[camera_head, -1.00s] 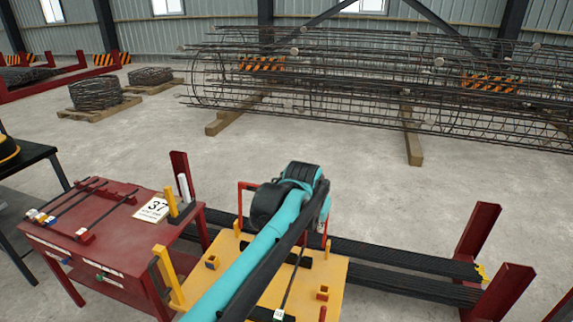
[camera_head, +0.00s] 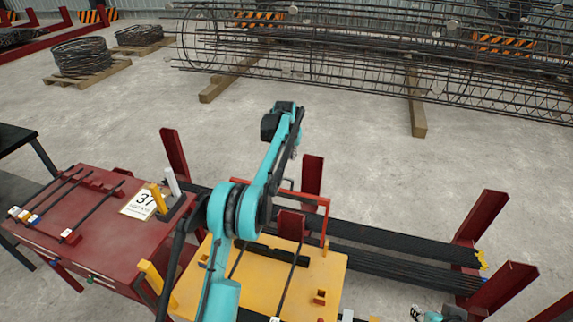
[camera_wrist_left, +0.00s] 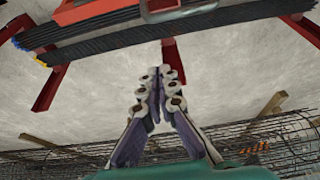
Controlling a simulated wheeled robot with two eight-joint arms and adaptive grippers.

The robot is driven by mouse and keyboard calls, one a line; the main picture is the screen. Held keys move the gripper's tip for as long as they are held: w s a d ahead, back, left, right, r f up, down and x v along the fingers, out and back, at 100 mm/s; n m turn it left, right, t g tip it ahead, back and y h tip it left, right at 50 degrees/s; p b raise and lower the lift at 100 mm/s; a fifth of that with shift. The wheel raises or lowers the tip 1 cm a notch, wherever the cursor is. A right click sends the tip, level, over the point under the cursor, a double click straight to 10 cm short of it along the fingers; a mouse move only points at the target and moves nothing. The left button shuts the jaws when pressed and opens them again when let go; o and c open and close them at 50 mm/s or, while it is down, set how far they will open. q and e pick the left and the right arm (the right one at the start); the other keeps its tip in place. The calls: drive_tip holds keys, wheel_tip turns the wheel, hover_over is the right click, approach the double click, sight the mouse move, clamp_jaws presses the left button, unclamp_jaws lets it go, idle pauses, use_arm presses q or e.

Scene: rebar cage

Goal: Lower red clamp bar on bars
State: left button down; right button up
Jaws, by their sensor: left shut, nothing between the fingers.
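The red clamp bar (camera_head: 310,199) stands as a raised frame at the back of the yellow worktable (camera_head: 328,268). Thin dark bars (camera_head: 291,275) lie on that table, across a low black block; my left arm covers part of them. My left gripper (camera_wrist_left: 157,70) is shut and empty in the left wrist view, with pale floor behind its fingertips. In the head view my left arm reaches up past the clamp bar, and its wrist stands beyond it, apart from it; the fingers are hardly visible there. A small part of my right arm shows at the bottom right; its jaw state is unclear.
Red posts (camera_head: 480,217) and bundles of black bars (camera_head: 385,262) lie behind and right of the worktable. A large rebar cage (camera_head: 400,60) is at the back, with open floor before it.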

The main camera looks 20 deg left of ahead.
use_arm(q)
drive_tip(key=shift+w+a+f, duration=0.1)
drive_tip(key=shift+w+a, duration=0.1)
drive_tip(key=shift+w, duration=0.05)
drive_tip(key=b+x, duration=0.1)
drive_tip(key=x, duration=0.9)
drive_tip(key=shift+s+d+b, duration=0.15)
drive_tip(key=shift+s+b, duration=0.4)
drive_tip(key=shift+s, duration=1.55)
drive_tip(key=shift+f, duration=0.1)
